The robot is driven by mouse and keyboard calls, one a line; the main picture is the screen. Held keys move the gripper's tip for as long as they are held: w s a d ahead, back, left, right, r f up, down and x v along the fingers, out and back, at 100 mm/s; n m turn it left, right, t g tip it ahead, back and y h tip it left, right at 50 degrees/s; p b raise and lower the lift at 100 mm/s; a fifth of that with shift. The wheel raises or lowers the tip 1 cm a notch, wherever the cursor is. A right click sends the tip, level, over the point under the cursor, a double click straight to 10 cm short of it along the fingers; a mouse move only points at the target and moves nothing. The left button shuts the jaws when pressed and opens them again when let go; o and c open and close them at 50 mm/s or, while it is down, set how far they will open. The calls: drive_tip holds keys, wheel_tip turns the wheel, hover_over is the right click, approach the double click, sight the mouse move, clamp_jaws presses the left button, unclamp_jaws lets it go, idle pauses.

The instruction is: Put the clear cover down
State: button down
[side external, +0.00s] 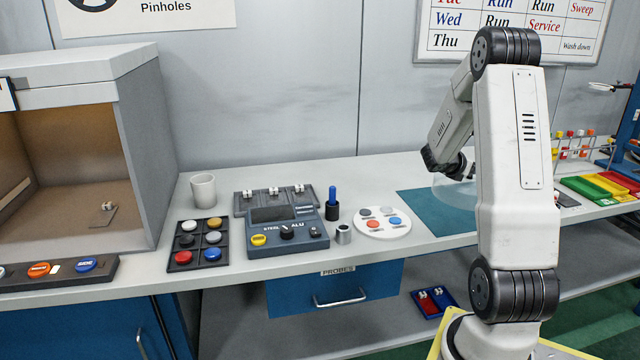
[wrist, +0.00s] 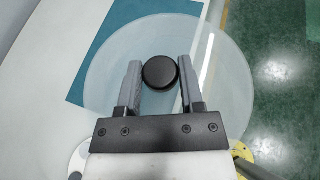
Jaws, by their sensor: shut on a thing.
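The clear cover (side external: 452,189) is a see-through dome, partly hidden behind my arm in the side view. In the wrist view the cover (wrist: 228,88) is a pale disc with a round black knob (wrist: 160,72) at its middle. My gripper (wrist: 160,78) is shut on the knob, one finger on each side. In the side view the gripper is mostly hidden by my arm. The cover overlaps the teal mat (side external: 425,208). In the wrist view it reaches across the bench edge over the floor. Its height above the bench is hard to tell.
A white round plate (side external: 382,222) with coloured discs stands left of the mat. A grey tester (side external: 287,234), a dark disc tray (side external: 197,243) and a white cup (side external: 203,191) are further left. Coloured trays (side external: 600,186) and a tube rack are at the right.

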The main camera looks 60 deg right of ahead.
drive_tip(key=shift+w, duration=0.1)
drive_tip(key=w+a, duration=0.5)
drive_tip(key=a, duration=0.3)
drive_tip(key=w+a, duration=0.6)
drive_tip(key=a, duration=0.2)
drive_tip(key=shift+a+t, duration=0.25)
drive_tip(key=shift+t, duration=0.05)
drive_tip(key=w+d+f, duration=0.9)
drive_tip(key=shift+w+f, duration=0.15)
drive_tip(key=shift+w, duration=0.2)
drive_tip(key=shift+w+d, duration=0.1)
drive_tip(key=shift+d, duration=0.05)
